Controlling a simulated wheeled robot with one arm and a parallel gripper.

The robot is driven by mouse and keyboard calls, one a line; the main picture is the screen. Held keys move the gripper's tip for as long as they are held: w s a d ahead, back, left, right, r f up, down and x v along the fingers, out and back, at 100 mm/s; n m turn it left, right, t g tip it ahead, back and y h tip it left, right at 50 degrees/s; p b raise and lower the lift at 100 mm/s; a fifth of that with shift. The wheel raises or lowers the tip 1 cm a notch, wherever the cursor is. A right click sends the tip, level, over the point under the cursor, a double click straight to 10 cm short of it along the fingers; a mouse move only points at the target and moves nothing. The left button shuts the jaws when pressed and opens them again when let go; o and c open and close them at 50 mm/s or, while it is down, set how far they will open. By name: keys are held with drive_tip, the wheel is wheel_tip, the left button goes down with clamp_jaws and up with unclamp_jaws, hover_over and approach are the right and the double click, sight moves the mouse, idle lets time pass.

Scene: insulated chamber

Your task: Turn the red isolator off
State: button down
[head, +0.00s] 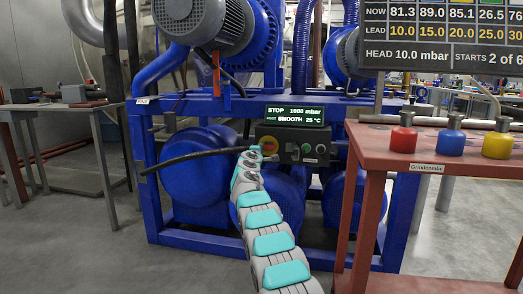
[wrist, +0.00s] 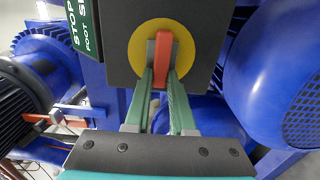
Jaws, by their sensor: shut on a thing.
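The red isolator handle (wrist: 163,58) sits on a round yellow plate (wrist: 137,47) on the dark control box (wrist: 115,70). In the wrist view it stands nearly upright in the picture. My gripper (wrist: 162,76) has one green finger on each side of the handle's lower part and is shut on it.
A display (head: 295,116) above the box reads STOP, 1000 mbar. Blue frame rails and a large blue tank (wrist: 285,75) stand close to the gripper. A red-brown table (head: 450,167) with red, blue and yellow knobbed weights is at right. A grey bench (head: 70,107) is at left.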

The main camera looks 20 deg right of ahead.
drive_tip(key=c, duration=0.8)
unclamp_jaws()
drive_tip(key=shift+o, duration=0.2)
drive_tip(key=shift+f, duration=0.1)
drive_tip(key=shift+s+a+f+b, duration=0.1)
drive_tip(key=shift+s+a+b, duration=0.3)
drive_tip(key=shift+b, duration=0.45)
drive_tip(key=b+v, duration=0.4)
drive_tip(key=v, duration=0.2)
drive_tip(key=shift+s, duration=0.3)
drive_tip(key=shift+a, duration=0.15)
drive_tip(key=shift+r, duration=0.2)
